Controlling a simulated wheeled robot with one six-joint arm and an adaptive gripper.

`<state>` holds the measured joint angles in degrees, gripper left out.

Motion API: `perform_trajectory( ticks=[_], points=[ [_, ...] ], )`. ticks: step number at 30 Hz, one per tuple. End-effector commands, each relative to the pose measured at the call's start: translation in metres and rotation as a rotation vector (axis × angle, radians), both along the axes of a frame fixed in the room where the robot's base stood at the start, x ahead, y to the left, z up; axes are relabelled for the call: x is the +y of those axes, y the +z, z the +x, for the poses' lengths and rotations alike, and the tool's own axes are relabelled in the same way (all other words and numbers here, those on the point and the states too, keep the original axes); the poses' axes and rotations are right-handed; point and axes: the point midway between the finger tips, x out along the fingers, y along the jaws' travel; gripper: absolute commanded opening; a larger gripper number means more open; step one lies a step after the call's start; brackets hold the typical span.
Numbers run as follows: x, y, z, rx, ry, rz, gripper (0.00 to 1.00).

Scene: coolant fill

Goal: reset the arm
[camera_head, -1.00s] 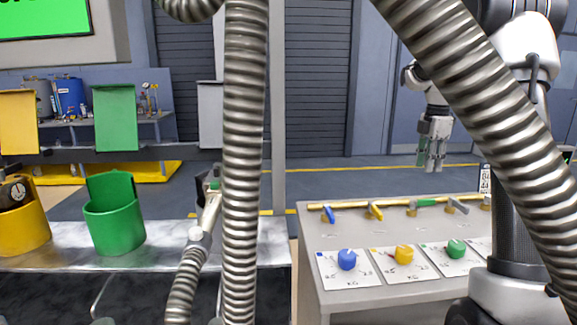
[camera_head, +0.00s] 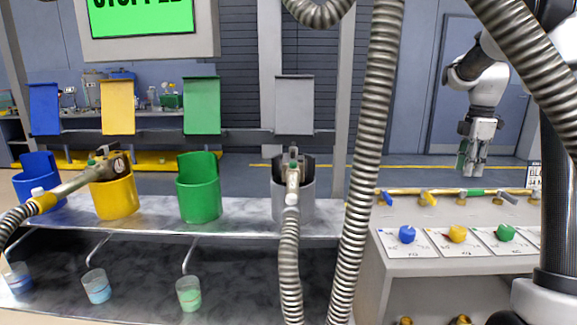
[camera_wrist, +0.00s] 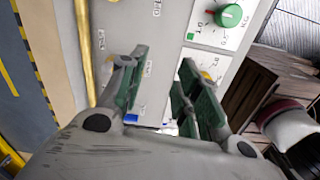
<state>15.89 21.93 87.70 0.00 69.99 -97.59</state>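My gripper (camera_head: 472,160) hangs from my arm at the right in the head view, pointing down above and behind the control bench (camera_head: 450,264). In the wrist view my gripper (camera_wrist: 158,88) shows its green-padded fingers spread apart with nothing between them. Beyond the fingers lies the bench top with its dial cards, a green knob (camera_wrist: 229,15) and a brass pipe (camera_wrist: 84,50). The gripper is apart from the bench and touches nothing that I can see.
Blue (camera_head: 40,178), yellow (camera_head: 114,197), green (camera_head: 199,190) and grey (camera_head: 278,207) holders line the metal counter. A hose nozzle (camera_head: 85,181) lies across the yellow one; another (camera_head: 292,178) is in the grey one. Beakers (camera_head: 189,294) stand below. Ribbed hoses (camera_head: 365,150) hang in front.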

Motion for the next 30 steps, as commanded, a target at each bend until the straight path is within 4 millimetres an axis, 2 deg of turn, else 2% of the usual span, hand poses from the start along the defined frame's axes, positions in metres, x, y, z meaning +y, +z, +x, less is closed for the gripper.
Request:
perform_trajectory(
  ticks=[5,10,13,17,20,24,30],
  points=[
    [0.0,-0.001,0.002,-0.01,-0.132,-0.002,0.33],
    [0.002,-0.016,-0.006,0.007,-0.33,0.003,0.33],
    [0.006,-0.028,-0.019,0.029,-0.48,0.004,0.33],
    [0.016,-0.033,-0.046,0.039,-0.705,0.002,0.33],
    [0.032,-0.028,-0.078,0.031,-0.915,0.0,0.33],
    [0.065,-0.013,-0.139,-0.012,-1.216,0.013,0.33],
    [0.108,-0.001,-0.23,-0.095,-1.488,0.075,0.33]
  ],
)
